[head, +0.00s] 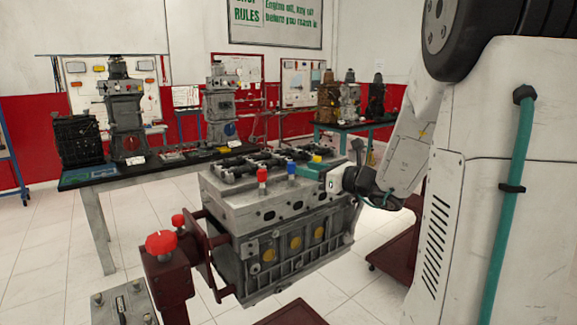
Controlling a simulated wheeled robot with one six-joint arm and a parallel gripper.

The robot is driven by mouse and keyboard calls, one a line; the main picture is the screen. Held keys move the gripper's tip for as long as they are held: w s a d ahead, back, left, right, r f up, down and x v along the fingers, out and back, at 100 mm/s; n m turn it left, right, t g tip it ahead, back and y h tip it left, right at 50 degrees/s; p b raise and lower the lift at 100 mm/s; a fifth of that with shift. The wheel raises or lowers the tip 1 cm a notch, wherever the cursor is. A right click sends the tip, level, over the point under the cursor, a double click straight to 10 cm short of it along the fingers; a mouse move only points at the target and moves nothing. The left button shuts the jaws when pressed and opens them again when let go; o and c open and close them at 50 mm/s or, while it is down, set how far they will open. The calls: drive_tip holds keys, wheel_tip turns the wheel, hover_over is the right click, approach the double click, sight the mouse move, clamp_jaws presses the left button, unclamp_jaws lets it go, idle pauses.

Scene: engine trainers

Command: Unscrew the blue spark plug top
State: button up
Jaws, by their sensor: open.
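The blue spark plug top (291,168) stands upright on the top edge of the grey engine block (228,205), between a red top (262,175) and a yellow one (317,159).
The engine hangs on a dark red stand (170,272) with a red knob (160,243) at front left. A long bench (95,180) with other engines stands behind. My arm blocks the right side. White tiled floor (50,270) is clear at left.

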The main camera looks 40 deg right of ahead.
sight(292, 164)
drive_tip(key=x, duration=0.6)
drive_tip(key=shift+w+a, duration=0.1)
drive_tip(key=shift+a, duration=0.05)
drive_tip(key=shift+y, duration=0.3)
clamp_jaws()
